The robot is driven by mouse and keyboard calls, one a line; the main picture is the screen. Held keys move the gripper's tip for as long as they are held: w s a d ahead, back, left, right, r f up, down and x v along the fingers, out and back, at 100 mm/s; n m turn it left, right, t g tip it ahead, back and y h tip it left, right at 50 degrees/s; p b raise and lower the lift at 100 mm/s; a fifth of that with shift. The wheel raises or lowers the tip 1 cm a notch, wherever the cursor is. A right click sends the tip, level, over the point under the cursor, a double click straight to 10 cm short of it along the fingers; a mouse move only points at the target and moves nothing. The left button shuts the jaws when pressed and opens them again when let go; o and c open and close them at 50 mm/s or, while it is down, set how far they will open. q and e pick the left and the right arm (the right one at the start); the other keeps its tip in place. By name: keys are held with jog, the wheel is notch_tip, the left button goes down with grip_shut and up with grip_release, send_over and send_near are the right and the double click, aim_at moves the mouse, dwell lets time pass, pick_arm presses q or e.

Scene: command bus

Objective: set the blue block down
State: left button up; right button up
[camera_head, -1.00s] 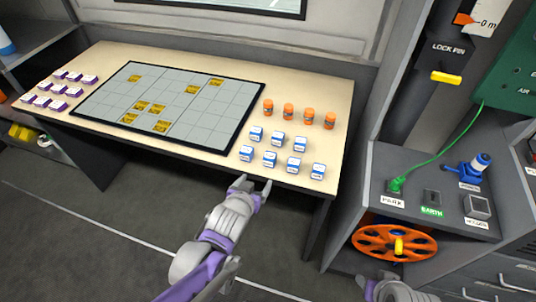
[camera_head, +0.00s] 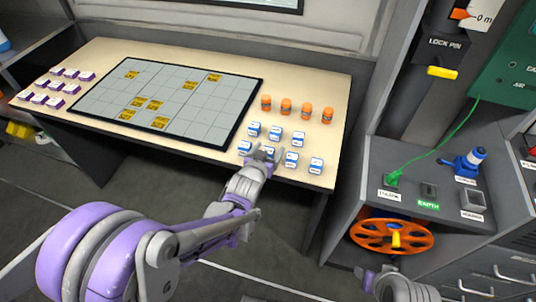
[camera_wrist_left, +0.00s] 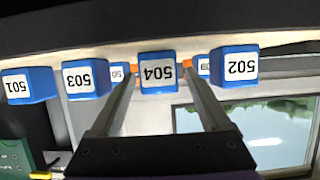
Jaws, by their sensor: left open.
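Several blue blocks with white tops and number labels stand in two rows on the table's front right part. My left gripper (camera_head: 265,154) is open at the front row, at the second block from the left in the head view. In the left wrist view, block 504 (camera_wrist_left: 157,72) shows between the open fingertips (camera_wrist_left: 160,80), with a gap on both sides. Blocks 502 (camera_wrist_left: 235,66), 503 (camera_wrist_left: 86,78) and 501 (camera_wrist_left: 28,85) flank it. No block is held by the left gripper. My right gripper (camera_head: 366,277) is low at the bottom, its jaws unclear.
Several orange cylinders (camera_head: 285,107) stand behind the blocks. A dark-framed grid board (camera_head: 205,120) with yellow tiles covers the table's middle; several purple-and-white blocks (camera_head: 55,86) are at left. A side console (camera_head: 400,210) with an orange wheel (camera_head: 375,236) is at right.

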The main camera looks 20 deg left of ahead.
pick_arm(q)
jog(key=shift+x, duration=1.2)
grip_shut()
